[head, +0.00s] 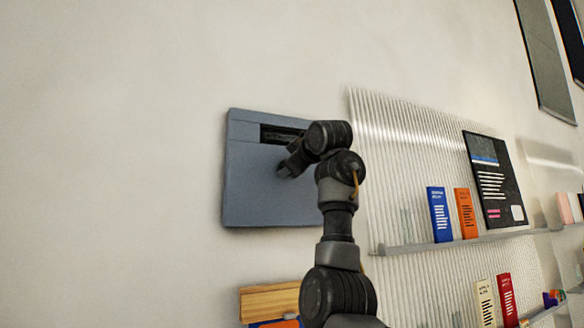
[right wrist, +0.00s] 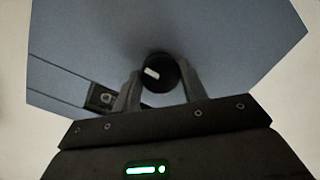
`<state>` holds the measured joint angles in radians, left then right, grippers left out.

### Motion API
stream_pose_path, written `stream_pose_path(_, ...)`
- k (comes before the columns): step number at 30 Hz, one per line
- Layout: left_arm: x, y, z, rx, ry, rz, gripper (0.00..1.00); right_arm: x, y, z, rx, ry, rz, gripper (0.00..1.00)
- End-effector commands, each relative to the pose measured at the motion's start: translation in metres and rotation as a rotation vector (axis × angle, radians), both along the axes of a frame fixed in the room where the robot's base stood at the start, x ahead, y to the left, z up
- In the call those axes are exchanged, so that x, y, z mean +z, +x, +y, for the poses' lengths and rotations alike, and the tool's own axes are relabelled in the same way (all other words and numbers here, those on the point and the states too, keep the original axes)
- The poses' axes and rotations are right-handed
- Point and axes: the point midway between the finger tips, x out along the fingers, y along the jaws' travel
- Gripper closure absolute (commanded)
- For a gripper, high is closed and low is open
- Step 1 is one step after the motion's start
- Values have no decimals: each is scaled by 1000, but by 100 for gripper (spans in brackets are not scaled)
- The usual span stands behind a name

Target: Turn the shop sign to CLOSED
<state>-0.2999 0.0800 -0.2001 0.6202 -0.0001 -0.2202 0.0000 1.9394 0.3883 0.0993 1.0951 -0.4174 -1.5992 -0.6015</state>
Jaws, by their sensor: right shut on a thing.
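The shop sign is a blue-grey panel (head: 255,185) fixed to the wall, with a dark window (head: 268,134) near its top. The lettering in the window is too small to read, and my arm hides its right part. In the right wrist view the panel (right wrist: 235,35) carries a round black knob (right wrist: 166,68) with a short white mark. My right gripper (head: 285,168) is at the panel, and in the right wrist view its fingers (right wrist: 160,82) are shut on the knob from both sides. The window (right wrist: 102,97) shows beside the left finger. My left gripper is out of view.
A ribbed white board with a shelf (head: 420,246) of books stands right of the panel, close to my arm. A wooden ledge (head: 268,303) is below the panel. The wall to the left is bare.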

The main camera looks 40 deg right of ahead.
Motion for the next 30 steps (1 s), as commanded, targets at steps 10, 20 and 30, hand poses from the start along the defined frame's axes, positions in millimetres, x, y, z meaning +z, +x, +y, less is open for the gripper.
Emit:
stream_pose_path(10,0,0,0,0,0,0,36,-1,1,0,0,-4,4,80)
stream_pose_path(20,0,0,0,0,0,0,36,-1,0,0,0,-3,3,36)
stream_pose_path(30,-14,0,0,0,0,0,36,-1,-16,5,0,-4,-1,36)
